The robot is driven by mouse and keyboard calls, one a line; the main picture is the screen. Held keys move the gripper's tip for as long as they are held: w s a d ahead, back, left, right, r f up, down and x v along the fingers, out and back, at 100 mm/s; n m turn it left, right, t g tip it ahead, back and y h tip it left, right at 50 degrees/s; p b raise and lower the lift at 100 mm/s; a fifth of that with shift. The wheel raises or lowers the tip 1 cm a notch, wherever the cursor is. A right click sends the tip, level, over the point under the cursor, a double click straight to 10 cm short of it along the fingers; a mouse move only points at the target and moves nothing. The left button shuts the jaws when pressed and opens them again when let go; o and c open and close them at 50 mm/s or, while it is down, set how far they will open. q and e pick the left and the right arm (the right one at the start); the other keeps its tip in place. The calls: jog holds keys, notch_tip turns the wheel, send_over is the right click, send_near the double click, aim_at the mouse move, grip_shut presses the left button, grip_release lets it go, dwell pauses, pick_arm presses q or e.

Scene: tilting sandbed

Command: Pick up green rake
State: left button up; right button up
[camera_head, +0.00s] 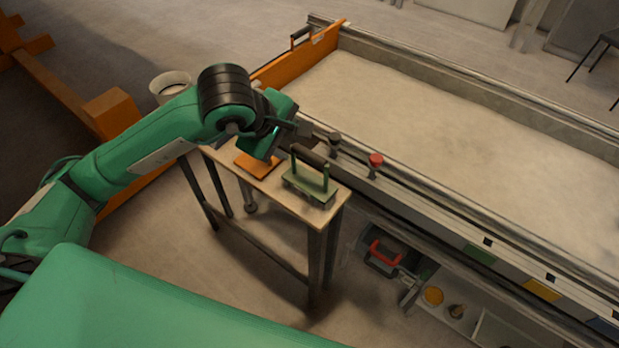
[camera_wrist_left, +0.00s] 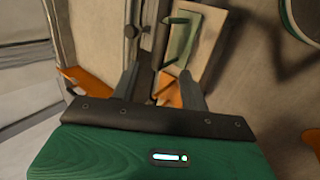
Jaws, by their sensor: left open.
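The green rake (camera_head: 312,187) stands on a small side table, with a dark bar handle across two green uprights. It also shows in the left wrist view (camera_wrist_left: 178,47), at the top just right of centre. My left gripper (camera_head: 303,128) is above the table's far side, beyond the rake and close to the sandbed's rail. In the left wrist view its two fingers (camera_wrist_left: 160,82) are apart with nothing held between them, and the rake lies ahead of them. My right gripper does not show.
The small table (camera_head: 335,197) also bears an orange plate (camera_head: 258,164). The sandbed (camera_head: 450,112) runs along the right, with a red knob (camera_head: 376,160) and a black knob (camera_head: 335,139) on its near rail. A white bucket (camera_head: 170,84) stands behind my arm.

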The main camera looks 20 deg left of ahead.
aim_at(308, 154)
pick_arm(q)
jog(key=x, duration=0.2)
jog(key=p+x, duration=0.1)
jog(key=x, duration=0.5)
jog(key=shift+w+a, duration=0.2)
jog(key=shift+a, duration=0.15)
jog(key=shift+w+d+f+p, duration=0.15)
jog(key=shift+w+f+p, duration=0.15)
jog(key=shift+f+p, duration=0.25)
jog(key=p+x, duration=0.1)
jog(key=x, duration=0.2)
jog(key=shift+w+f, duration=0.1)
jog(key=shift+f, duration=0.2)
jog(key=shift+w+f, duration=0.2)
jog(key=shift+f, duration=0.1)
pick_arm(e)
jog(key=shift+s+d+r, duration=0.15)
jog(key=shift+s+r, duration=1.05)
pick_arm(q)
jog(key=shift+c, duration=0.5)
grip_shut()
